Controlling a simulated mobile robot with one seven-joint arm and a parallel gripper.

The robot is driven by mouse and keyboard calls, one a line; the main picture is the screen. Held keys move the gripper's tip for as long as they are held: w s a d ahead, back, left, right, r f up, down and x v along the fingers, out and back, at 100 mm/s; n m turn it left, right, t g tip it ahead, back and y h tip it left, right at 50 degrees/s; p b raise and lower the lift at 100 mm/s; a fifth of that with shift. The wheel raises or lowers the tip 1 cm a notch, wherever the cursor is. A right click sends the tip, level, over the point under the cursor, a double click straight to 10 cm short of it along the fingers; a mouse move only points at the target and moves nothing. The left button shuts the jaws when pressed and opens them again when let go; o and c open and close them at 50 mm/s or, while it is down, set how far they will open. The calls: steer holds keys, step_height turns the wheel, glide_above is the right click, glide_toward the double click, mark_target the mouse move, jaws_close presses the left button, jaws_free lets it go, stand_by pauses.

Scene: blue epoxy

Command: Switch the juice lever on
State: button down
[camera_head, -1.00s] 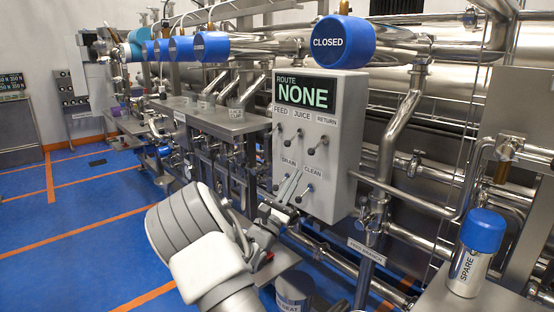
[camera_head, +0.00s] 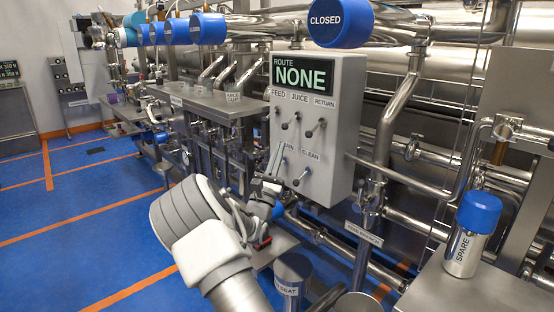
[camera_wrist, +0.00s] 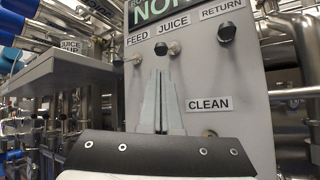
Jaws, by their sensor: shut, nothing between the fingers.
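The juice lever (camera_head: 286,125) has a dark knob and sits under the JUICE label on the grey control panel (camera_head: 342,135). In the wrist view the juice lever (camera_wrist: 161,49) shows its knob to the left of its metal pivot. A gap shows between tips and knob; depth is hard to tell.
The RETURN lever (camera_head: 310,133) is to the right and the CLEAN lever (camera_head: 297,182) below. The panel display (camera_head: 303,75) reads NONE. A blue CLOSED cap (camera_head: 340,22) is above. A steel shelf (camera_wrist: 60,75) stands to the left of the panel.

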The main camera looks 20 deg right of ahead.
mark_target(284, 129)
steer(key=b+x, duration=0.1)
steer(key=x, duration=0.5)
stand_by(0.3)
steer(key=shift+a+r+m+g+p, duration=0.2)
steer(key=shift+r+m+g+p, duration=0.15)
steer(key=shift+p, duration=0.45)
steer(key=shift+s, duration=0.1)
steer(key=r+m+g+y+p, duration=0.1)
steer(key=g+p, duration=0.1)
steer(key=p, duration=0.2)
steer(key=a+r+m+g+y+p, duration=0.1)
steer(key=g+p, duration=0.1)
steer(key=p, duration=0.3)
steer(key=r+m+g+y+p, duration=0.1)
steer(key=m+g+y+p, duration=0.1)
steer(key=p, duration=0.3)
steer(key=shift+s+a+r+g, duration=0.1)
steer(key=shift+s+a+g, duration=0.15)
steer(key=shift+a, duration=0.1)
